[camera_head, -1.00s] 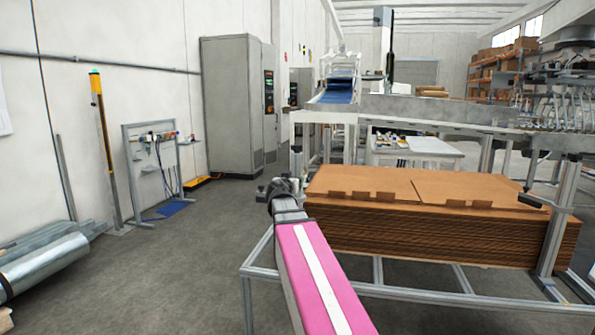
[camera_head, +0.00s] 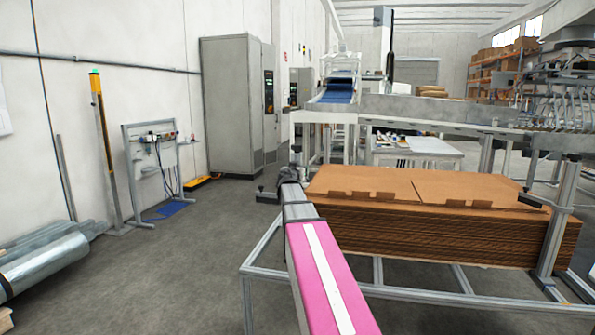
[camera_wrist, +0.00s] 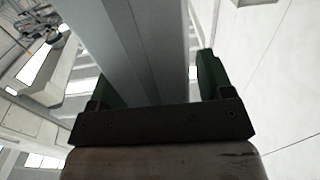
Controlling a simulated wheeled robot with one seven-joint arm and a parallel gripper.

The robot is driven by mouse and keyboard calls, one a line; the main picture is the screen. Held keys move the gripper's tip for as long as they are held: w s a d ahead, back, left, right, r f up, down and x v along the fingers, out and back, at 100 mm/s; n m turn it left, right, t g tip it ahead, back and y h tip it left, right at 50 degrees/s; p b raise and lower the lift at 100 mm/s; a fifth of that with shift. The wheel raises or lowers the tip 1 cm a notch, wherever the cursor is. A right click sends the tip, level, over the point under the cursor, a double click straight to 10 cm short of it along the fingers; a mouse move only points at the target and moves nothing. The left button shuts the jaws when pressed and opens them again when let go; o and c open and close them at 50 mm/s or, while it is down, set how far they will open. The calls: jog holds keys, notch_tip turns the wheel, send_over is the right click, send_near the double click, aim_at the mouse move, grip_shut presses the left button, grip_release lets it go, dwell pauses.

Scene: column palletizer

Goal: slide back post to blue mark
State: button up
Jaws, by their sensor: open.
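A grey metal post (camera_wrist: 140,50) runs between the two dark green fingers of my gripper (camera_wrist: 152,88) in the wrist view. The fingers stand open on either side of it, and a gap shows at the right finger. I cannot tell whether the left finger touches. In the head view my gripper (camera_head: 283,184) is at the end of my pink arm, at the back left corner of the cardboard stack, next to the back post (camera_head: 297,160). My arm hides the lower part of the post. I cannot make out a blue mark.
The cardboard stack (camera_head: 420,225) fills the frame just right of my arm. A metal rail frame (camera_head: 262,250) runs around its base. A front post (camera_head: 556,225) stands at the right. The grey floor (camera_head: 185,265) at the left is clear up to the tool stand (camera_head: 130,170).

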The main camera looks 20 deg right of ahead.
jog(key=shift+w+d, duration=0.1)
jog(key=shift+w, duration=0.05)
jog(key=c, duration=1.3)
jog(key=x, duration=1.2)
jog(key=shift+w+d, duration=0.1)
jog(key=shift+w, duration=0.1)
jog(key=o, duration=1.3)
